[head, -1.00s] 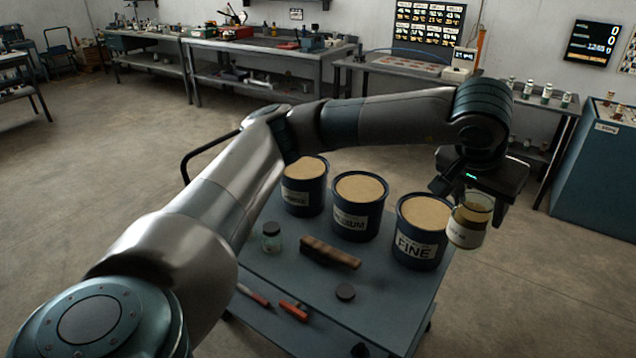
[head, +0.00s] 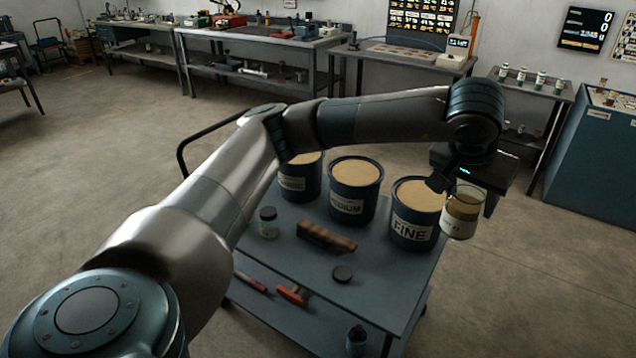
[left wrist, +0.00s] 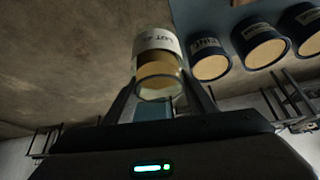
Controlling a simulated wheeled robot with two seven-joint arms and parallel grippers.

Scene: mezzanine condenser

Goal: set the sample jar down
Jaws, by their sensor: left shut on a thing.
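The sample jar (head: 462,212) is a clear jar with a white label and tan sand inside. My left gripper (head: 462,190) is shut on it and holds it in the air, just past the right edge of the cart (head: 290,262), beside the bucket labelled FINE (head: 414,229). In the left wrist view the jar (left wrist: 158,55) sits between the two fingers of my left gripper (left wrist: 160,88), its open mouth toward the camera. My right gripper is not in view.
On the cart stand a MEDIUM bucket (head: 346,205), a third bucket (head: 300,184), a small lidded jar (head: 268,222), a brush (head: 326,237) and a dark lid (head: 342,274). A bench (head: 535,92) with several jars stands behind.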

